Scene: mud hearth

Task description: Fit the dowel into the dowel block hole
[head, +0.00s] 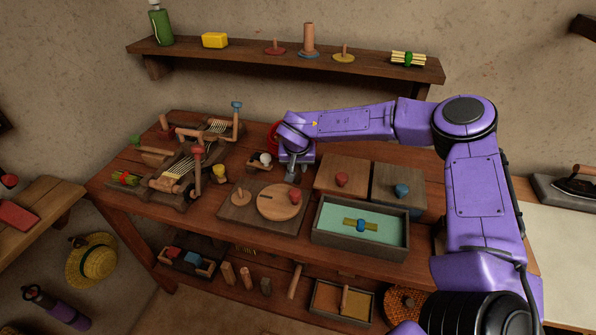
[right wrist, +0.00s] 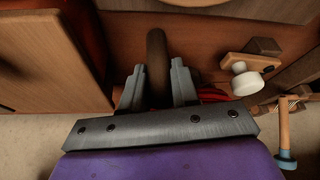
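My right gripper (head: 291,178) points down over the back middle of the table in the head view, left of the wooden-lidded box. In the right wrist view, a dark brown rounded bar (right wrist: 158,65) lies between the two grey fingers of my right gripper (right wrist: 158,85); whether they press on it, and what it belongs to, I cannot tell. Short tan dowels, one of them here (head: 228,273), stand on the lower shelf, and a longer stick (head: 294,282) leans there. I cannot make out which piece is the dowel block, or its hole. My left gripper is not in view.
A red round thing (head: 274,133) shows behind my right gripper. A white knob on a wooden piece (head: 264,158) is close to its left, and a wooden board (head: 233,212) lies in front. The grey tray (head: 330,241) is front right. A wall shelf (head: 240,52) is above.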

